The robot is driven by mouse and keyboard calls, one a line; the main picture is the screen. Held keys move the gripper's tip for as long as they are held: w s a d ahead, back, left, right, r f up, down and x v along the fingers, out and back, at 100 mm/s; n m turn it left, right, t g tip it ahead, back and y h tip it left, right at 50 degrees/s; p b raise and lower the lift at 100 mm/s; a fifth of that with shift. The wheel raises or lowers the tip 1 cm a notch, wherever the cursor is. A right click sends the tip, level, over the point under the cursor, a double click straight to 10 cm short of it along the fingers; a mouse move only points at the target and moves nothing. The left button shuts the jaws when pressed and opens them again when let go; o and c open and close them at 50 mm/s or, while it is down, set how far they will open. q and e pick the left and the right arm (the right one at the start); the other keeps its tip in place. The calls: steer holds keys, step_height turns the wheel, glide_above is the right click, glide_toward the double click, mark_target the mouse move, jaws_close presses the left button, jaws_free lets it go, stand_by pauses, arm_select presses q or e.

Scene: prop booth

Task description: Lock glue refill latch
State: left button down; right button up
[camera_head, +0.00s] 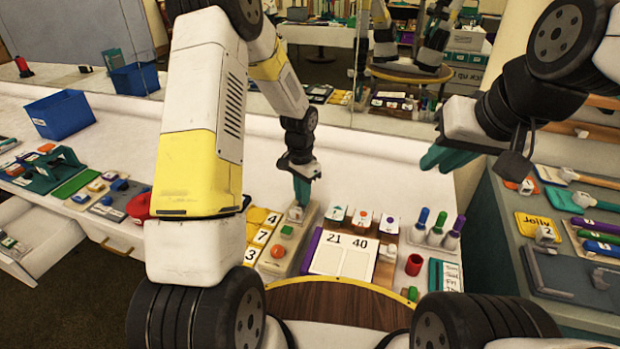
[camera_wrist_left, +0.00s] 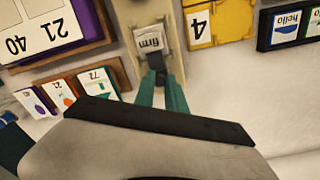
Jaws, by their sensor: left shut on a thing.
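A beige board (camera_head: 281,262) stands on the white table in front of me, with a grey piece at its far end, a green square button (camera_head: 287,230) and an orange knob (camera_head: 278,252). In the left wrist view the board (camera_wrist_left: 136,45) carries a block labelled "firm" (camera_wrist_left: 150,39). My left gripper (camera_head: 301,194) points down at the far end of the board. Its teal fingers (camera_wrist_left: 162,90) are shut on a small dark grey latch piece (camera_wrist_left: 155,61) beside the "firm" block. The fingers partly hide the latch. My right gripper (camera_head: 438,158) hangs in the air, apart from the board; its finger gap is unclear.
A number strip (camera_head: 262,237) stands left of the board, and a purple-edged 21/40 board (camera_head: 343,256) right of it. Upright cards (camera_head: 362,220) and capped markers (camera_head: 437,228) stand further right. A blue bin (camera_head: 60,114) is at the far left. White table behind is clear.

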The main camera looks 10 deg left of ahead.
arm_select(q)
steer(key=c, duration=1.4)
jaws_free()
steer(key=shift+s, duration=0.1)
steer(key=shift+o, duration=0.2)
step_height(320, 180, up, 8)
steer(key=shift+f, duration=0.15)
steer(key=s+a+r+n+t, duration=0.15)
steer(key=s+r, duration=0.25)
steer(key=r, duration=0.6)
steer(key=s+r+n+t+h, duration=0.1)
steer(key=s+r+n+t, duration=0.1)
steer(key=s+r, duration=0.4)
steer(key=s+r+n+t+h, duration=0.1)
steer(key=s+r, duration=0.6)
steer(key=s, duration=0.7)
steer(key=shift+a+n+t, duration=0.35)
steer(key=shift+n+t, duration=0.5)
steer(key=shift+n, duration=0.4)
